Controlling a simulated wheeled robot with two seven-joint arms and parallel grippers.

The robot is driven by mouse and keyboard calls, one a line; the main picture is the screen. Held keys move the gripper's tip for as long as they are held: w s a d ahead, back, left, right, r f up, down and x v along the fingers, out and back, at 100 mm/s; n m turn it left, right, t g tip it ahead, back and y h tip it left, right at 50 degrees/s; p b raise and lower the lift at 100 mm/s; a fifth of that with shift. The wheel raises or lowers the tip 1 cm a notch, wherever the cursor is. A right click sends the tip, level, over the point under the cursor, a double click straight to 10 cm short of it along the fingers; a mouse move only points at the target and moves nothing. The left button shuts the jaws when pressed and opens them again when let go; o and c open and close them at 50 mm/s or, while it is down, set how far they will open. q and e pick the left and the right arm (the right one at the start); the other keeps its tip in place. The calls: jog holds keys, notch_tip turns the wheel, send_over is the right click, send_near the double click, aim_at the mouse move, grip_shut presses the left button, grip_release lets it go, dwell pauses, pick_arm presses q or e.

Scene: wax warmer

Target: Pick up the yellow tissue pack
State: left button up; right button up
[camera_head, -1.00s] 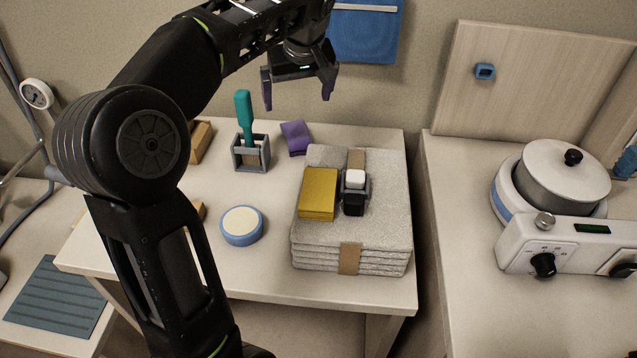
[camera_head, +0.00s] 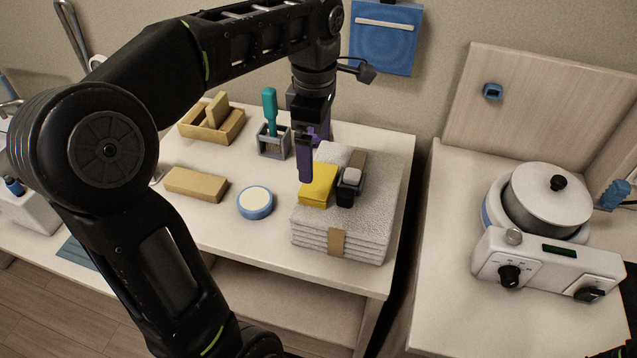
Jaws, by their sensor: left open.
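The yellow tissue pack (camera_head: 317,187) lies on top of a stack of grey folded towels (camera_head: 372,218), at its left side. A small black holder with a white top (camera_head: 348,187) sits right beside the pack. My left gripper (camera_head: 314,163) points down at the far left edge of the pack. Its jaws are open and look empty; the near finger overlaps the pack's upper left corner in the picture. I cannot tell whether it touches the pack. My right gripper is not in view.
A teal-handled tool stands in a grey holder (camera_head: 274,145) left of the gripper. A blue round tin (camera_head: 255,203), a tan block (camera_head: 196,184) and a wooden box (camera_head: 212,127) are on the table. A wax warmer with a lidded pot (camera_head: 545,205) stands on the right counter.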

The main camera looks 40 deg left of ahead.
aim_at(316, 179)
pick_arm(q)
jog(key=shift+f, duration=1.3)
jog(key=shift+f, duration=0.25)
notch_tip(316, 179, down, 4)
jog(key=shift+r+p, duration=0.2)
jog(key=shift+p, duration=0.25)
jog(key=shift+w+f, duration=0.1)
jog(key=shift+f, duration=0.45)
jog(key=shift+c, duration=0.2)
